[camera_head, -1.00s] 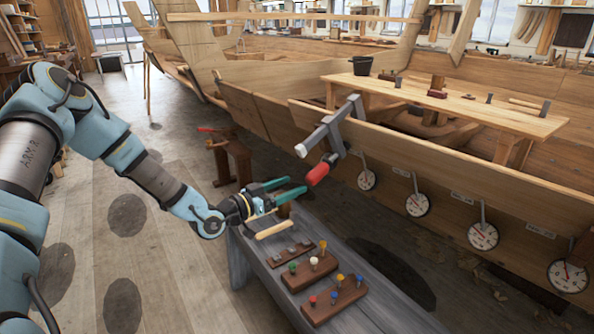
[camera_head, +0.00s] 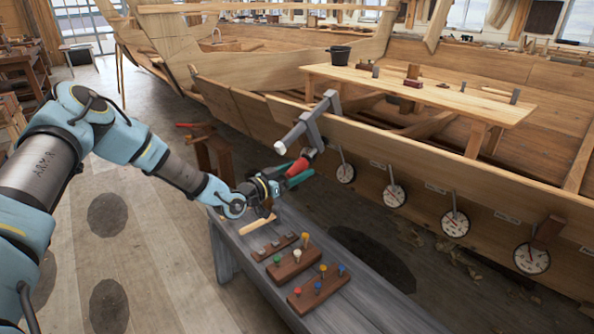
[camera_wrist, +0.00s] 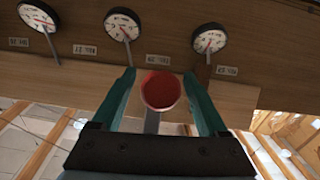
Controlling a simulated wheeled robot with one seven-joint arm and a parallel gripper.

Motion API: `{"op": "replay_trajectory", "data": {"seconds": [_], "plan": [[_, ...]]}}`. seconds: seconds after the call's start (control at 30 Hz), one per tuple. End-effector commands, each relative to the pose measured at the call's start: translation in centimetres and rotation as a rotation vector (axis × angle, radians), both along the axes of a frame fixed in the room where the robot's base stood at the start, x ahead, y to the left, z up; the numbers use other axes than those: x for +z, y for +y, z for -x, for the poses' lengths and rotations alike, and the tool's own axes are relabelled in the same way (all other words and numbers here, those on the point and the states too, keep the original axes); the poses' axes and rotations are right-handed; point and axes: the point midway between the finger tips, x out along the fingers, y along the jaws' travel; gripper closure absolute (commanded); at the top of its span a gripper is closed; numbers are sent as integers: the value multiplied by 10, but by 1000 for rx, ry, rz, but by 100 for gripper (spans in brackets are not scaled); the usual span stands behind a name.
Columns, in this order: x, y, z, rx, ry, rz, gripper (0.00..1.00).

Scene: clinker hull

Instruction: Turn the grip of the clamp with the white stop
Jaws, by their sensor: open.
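The grey clamp (camera_head: 318,122) sits over the top edge of the hull plank. Its white stop (camera_head: 281,147) is at the end of the bar on the left. Its red grip (camera_head: 305,160) hangs lower, pointing down towards my gripper (camera_head: 296,173). My gripper's teal fingers are open, and the grip partly hides behind them in the head view. In the wrist view the grip's round red end (camera_wrist: 160,91) shows between the two fingers of my gripper (camera_wrist: 159,75), with a visible gap on each side.
Several round dials (camera_head: 455,223) hang along the plank to the right. A grey bench (camera_head: 365,307) below holds pegged wooden blocks (camera_head: 294,263) and a mallet (camera_head: 258,223). Inside the hull stands a wooden table (camera_head: 420,92) with a black bucket (camera_head: 340,54).

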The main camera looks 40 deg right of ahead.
Motion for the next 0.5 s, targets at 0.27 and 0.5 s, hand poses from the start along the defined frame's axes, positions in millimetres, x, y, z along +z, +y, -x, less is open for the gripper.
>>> {"op": "replay_trajectory", "data": {"seconds": [0.27,0.5], "plan": [[0,0,0,0,0,0,52],[0,0,0,0,0,0,79]]}}
